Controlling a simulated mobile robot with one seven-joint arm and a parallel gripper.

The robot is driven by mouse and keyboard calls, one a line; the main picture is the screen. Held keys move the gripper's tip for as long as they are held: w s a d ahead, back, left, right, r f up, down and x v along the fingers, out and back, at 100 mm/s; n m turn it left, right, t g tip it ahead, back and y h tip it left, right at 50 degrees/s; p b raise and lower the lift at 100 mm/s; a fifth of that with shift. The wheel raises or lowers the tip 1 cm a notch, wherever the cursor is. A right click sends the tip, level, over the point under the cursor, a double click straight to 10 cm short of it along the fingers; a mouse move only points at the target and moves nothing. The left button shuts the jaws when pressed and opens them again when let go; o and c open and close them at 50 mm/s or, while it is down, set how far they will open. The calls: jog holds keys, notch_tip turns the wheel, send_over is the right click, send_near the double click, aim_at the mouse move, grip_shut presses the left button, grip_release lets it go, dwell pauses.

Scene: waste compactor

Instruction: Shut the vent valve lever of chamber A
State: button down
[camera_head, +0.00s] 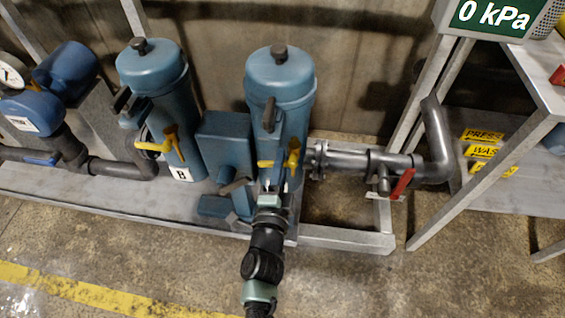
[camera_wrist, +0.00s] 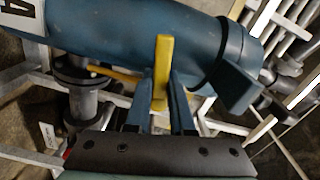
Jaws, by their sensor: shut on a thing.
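Chamber A (camera_head: 281,85) is the blue-green canister in the middle of the head view. In the wrist view the same canister (camera_wrist: 120,30) lies across the top, with part of its "A" label at upper left. A yellow lever (camera_wrist: 163,60) stands upright between the two fingers of my gripper (camera_wrist: 160,88), which is shut on it. In the head view the yellow lever (camera_head: 293,153) shows low on the canister's front, just above my gripper (camera_head: 268,188). My arm hides the canister's foot and part of the lever's mount.
Chamber B (camera_head: 155,80), with its own yellow lever (camera_head: 158,145), stands at left. A grey pipe (camera_head: 345,160) with a red-handled valve (camera_head: 402,184) runs right from chamber A. The display (camera_head: 493,15) reads 0 kPa. The floor in front is clear.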

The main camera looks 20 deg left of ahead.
jog(key=shift+r+m, duration=0.25)
jog(key=shift+m, duration=1.05)
jog(key=c, duration=0.8)
grip_release()
jog(key=shift+s, duration=0.1)
jog(key=b+v, duration=0.1)
jog(key=v, duration=1.1)
jog(key=shift+s+d+r, duration=0.1)
jog(key=shift+s+r, duration=0.05)
jog(key=shift+s, duration=0.25)
